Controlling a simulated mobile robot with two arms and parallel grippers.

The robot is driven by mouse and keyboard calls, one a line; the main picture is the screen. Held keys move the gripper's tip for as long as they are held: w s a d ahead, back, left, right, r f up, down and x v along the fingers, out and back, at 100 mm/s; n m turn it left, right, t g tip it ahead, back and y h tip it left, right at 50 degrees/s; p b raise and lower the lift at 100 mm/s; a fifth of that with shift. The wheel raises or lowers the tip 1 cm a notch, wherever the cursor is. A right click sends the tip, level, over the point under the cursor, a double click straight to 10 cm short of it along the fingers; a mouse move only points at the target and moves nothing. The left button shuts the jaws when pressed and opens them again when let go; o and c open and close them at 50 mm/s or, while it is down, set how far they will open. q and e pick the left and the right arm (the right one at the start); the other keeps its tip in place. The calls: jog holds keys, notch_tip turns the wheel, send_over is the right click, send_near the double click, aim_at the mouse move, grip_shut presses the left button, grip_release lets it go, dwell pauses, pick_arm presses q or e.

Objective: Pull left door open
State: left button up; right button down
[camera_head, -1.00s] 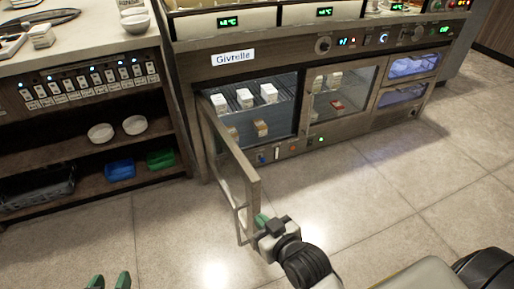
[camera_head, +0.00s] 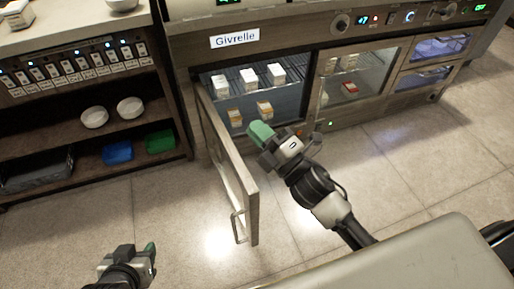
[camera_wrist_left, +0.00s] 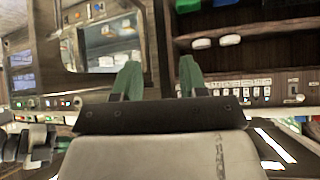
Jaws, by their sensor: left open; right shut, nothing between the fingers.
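The left door (camera_head: 226,160) of the cabinet marked Givrelle stands swung out on its left hinge side, well away from the opening. It is a framed panel with a bar handle (camera_head: 236,226) low on its free edge. My right gripper (camera_head: 262,132) is shut and empty, in front of the opening and to the right of the door, on its inner side. It looks apart from the door. My left gripper (camera_head: 148,252) is low at the left, away from the door. In the left wrist view its green fingers (camera_wrist_left: 157,78) are spread with nothing between them.
White and brown cartons (camera_head: 248,77) stand on racks inside the cabinet. The right glass door (camera_head: 348,82) is shut. Open shelves at the left hold white bowls (camera_head: 130,107), a blue bin (camera_head: 117,152) and a green bin (camera_head: 160,141). Tiled floor lies clear around the door.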

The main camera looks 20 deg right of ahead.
jog(key=w+d+f+n+g+p, duration=0.15)
jog(key=d+n+g, duration=0.25)
jog(key=n+g, duration=0.5)
jog(key=w+d+f+n+g+p, duration=0.1)
jog(key=d+f+n+g, duration=0.3)
jog(key=n, duration=1)
jog(key=w+d+f+n+g+p, duration=0.1)
jog(key=w+d+n+g+p, duration=0.15)
jog(key=n+g, duration=0.65)
pick_arm(q)
jog(key=s+a+f+g+y, duration=0.1)
jog(key=s+a+f+g, duration=0.1)
jog(key=s+f+g, duration=0.4)
jog(key=shift+s, duration=0.15)
pick_arm(e)
jog(key=s+a+f+n+t, duration=0.1)
jog(key=s+a+f+n, duration=0.1)
jog(key=a+f, duration=0.4)
jog(key=a, duration=0.4)
jog(key=shift+s+a+f+t+h, duration=0.15)
jog(key=shift+a+f+t+h, duration=0.2)
jog(key=shift+t+h, duration=0.05)
